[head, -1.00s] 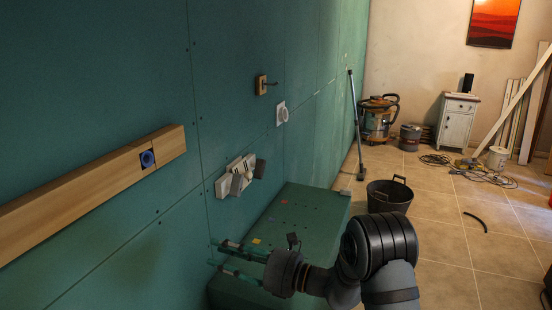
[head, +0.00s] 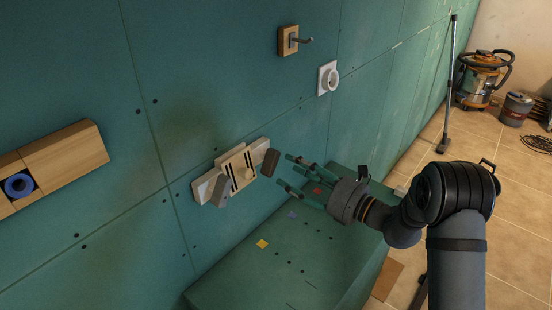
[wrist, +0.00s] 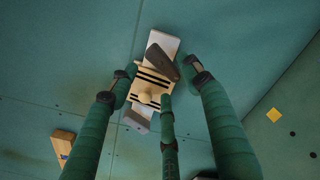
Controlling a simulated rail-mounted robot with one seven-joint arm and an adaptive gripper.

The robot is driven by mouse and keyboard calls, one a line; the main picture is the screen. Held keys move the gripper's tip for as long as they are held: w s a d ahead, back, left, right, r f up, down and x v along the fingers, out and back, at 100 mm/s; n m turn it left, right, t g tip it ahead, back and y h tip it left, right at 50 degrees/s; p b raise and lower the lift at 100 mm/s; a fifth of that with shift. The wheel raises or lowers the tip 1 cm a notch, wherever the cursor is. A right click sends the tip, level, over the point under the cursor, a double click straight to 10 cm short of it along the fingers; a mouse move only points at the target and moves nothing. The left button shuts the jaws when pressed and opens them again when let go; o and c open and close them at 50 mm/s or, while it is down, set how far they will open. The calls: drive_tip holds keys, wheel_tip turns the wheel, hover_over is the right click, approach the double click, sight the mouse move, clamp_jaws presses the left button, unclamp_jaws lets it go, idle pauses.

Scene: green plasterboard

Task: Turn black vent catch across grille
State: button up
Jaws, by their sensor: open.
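The vent grille (head: 238,168) is a pale wooden panel with black slots, on a whitish board fixed to the green wall. A dark, brown-black catch (head: 270,162) sits at its right end, tilted; it also shows in the wrist view (wrist: 160,62). A grey catch (head: 221,191) is at the left end. A round pale knob (wrist: 145,97) stands on the grille. My gripper (head: 286,171) has green fingers, is open and empty, and points at the grille from the right. In the wrist view its fingers surround the grille in the picture; contact cannot be told.
A green box-like platform (head: 235,285) with coloured squares stands below against the wall. A wooden rail (head: 70,160) with a blue ring (head: 18,186) is at the left.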

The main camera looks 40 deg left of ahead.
sight(274, 163)
drive_tip(key=a+p, duration=0.1)
drive_tip(key=a, duration=0.4)
drive_tip(key=shift+s+a+r+p, duration=0.15)
drive_tip(key=shift+a+p, duration=0.15)
drive_tip(key=shift+p, duration=0.1)
drive_tip(key=shift+a, duration=0.5)
drive_tip(key=shift+w, duration=0.2)
drive_tip(key=shift+c, duration=1.1)
drive_tip(key=c, duration=0.9)
